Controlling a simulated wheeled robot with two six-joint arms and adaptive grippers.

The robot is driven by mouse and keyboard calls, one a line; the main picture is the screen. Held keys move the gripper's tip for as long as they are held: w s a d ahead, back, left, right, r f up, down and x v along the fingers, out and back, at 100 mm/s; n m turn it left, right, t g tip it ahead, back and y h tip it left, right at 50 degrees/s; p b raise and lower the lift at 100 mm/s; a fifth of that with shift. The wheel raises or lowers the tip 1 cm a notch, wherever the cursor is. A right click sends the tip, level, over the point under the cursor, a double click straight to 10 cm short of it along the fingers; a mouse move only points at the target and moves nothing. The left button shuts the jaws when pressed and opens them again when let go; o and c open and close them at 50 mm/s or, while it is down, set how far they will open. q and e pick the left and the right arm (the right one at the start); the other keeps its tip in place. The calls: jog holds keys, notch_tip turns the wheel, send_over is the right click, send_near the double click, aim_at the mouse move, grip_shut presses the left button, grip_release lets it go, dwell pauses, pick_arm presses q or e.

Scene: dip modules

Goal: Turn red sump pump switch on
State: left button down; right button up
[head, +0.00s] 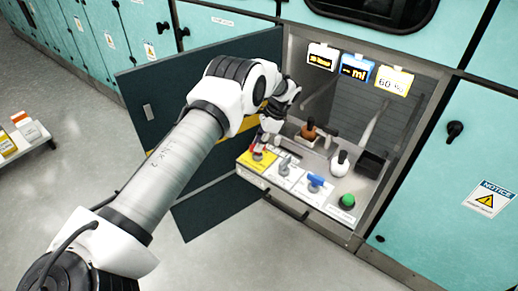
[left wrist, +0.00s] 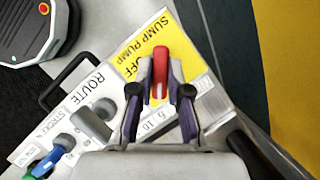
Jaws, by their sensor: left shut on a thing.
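The red sump pump switch (left wrist: 160,68) is a red lever on the panel beside the yellow SUMP PUMP label (left wrist: 143,45). Its tip lies close to the word OFF in the left wrist view. My left gripper (left wrist: 161,82) is shut on the lever, with one finger on each side of it. In the head view, the left gripper (head: 261,148) is at the left end of the control shelf, over the yellow label (head: 249,163). The lever's base is partly hidden by the fingers. My right gripper is not in view.
A blue handle (head: 316,182) and a green knob (head: 347,201) sit to the right on the same shelf. Lit displays (head: 355,71) hang above. Open dark doors (head: 158,100) stand left of the cabinet. Bare floor lies in front.

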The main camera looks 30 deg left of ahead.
pick_arm(q)
jog(key=n+g+h+b, duration=0.1)
jog(key=n+b, duration=0.1)
jog(key=n, duration=0.2)
jog(key=shift+a+f+b, duration=0.1)
jog(key=shift+f+b, duration=0.1)
jog(key=shift+b, duration=0.2)
jog(key=shift+r+n+g+h+b, duration=0.15)
jog(key=shift+n+h+b, duration=0.25)
jog(key=shift+n, duration=0.55)
jog(key=shift+f+n+g+h+b, duration=0.15)
jog(key=shift+n+h+b, duration=0.25)
jog(key=shift+n, duration=0.55)
jog(key=shift+r+n, duration=0.15)
jog(key=shift+n, duration=0.15)
jog(key=c, duration=1.1)
grip_release()
notch_tip(320, 180, up, 10)
